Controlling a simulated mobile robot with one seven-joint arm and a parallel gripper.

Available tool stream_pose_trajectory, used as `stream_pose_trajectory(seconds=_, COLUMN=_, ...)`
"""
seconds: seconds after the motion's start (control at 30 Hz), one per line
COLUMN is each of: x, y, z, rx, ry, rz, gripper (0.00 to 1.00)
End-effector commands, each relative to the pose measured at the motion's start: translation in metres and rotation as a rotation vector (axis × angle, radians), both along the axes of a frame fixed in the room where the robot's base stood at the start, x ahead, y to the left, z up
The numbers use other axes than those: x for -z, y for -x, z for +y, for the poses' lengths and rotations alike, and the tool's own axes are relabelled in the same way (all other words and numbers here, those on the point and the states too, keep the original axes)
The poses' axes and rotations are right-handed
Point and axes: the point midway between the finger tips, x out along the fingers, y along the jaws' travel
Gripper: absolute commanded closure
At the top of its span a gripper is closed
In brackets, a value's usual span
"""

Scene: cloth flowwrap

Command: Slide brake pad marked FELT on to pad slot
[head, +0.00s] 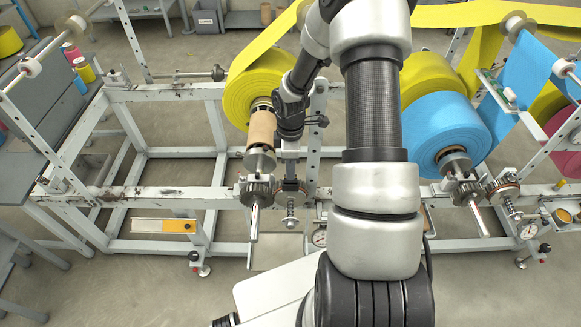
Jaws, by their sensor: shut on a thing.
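My gripper (290,150) points down at the end of my arm, just above the brake assembly on the front rail of the stand, left of the picture's middle. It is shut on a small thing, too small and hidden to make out. I cannot read the word FELT anywhere. A round brake disc with a spring (291,198) sits below my gripper, beside a dark gear (257,188) on the roll shaft. The pad slot cannot be told apart here.
A yellow roll (255,95) with a brown core (262,128) is close to my gripper's left. A blue roll (435,125) stands to the right. A dial gauge (320,237) is below. A plate with a yellow-orange part (180,226) hangs at the left front rail.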

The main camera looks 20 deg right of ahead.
Motion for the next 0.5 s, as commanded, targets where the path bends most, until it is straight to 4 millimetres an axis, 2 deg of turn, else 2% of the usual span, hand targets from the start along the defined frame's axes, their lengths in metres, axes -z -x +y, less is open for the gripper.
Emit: stream_pose_trajectory(seconds=0.5, x=0.014, y=0.000, z=0.000, rx=0.000, ry=0.000, rz=0.000, gripper=1.00)
